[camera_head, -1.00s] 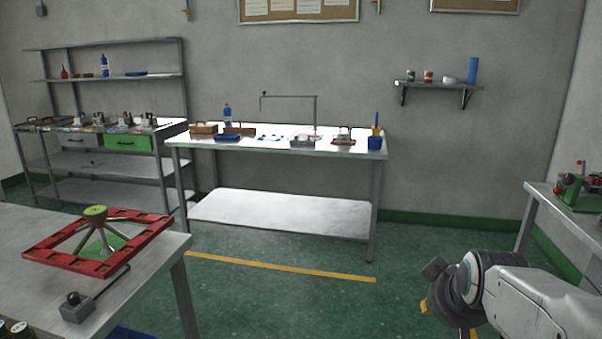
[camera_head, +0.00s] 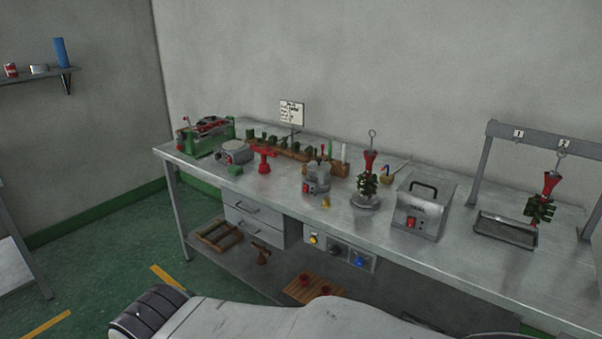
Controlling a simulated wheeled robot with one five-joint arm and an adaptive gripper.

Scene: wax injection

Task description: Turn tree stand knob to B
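A wax tree with a red top and green pieces (camera_head: 367,180) stands upright on a round grey base (camera_head: 365,202) on the long metal bench. Under the bench's front edge is a control panel with a yellow button (camera_head: 314,239), a dark round knob (camera_head: 335,250) and a blue-marked control (camera_head: 359,261). The frames do not show which of these belongs to the tree stand, and letters and pointer positions are too small to read. My pale arm crosses the bottom of the view, well in front of the bench. Its gripper fingers do not show.
The bench (camera_head: 330,215) carries a green-and-red machine (camera_head: 208,135), a small pot device (camera_head: 317,178), a grey box with a red switch (camera_head: 420,208) and a rack with a hanging tree (camera_head: 540,205). Drawers (camera_head: 253,222) and a lower shelf are below. Green floor (camera_head: 100,240) is clear at left.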

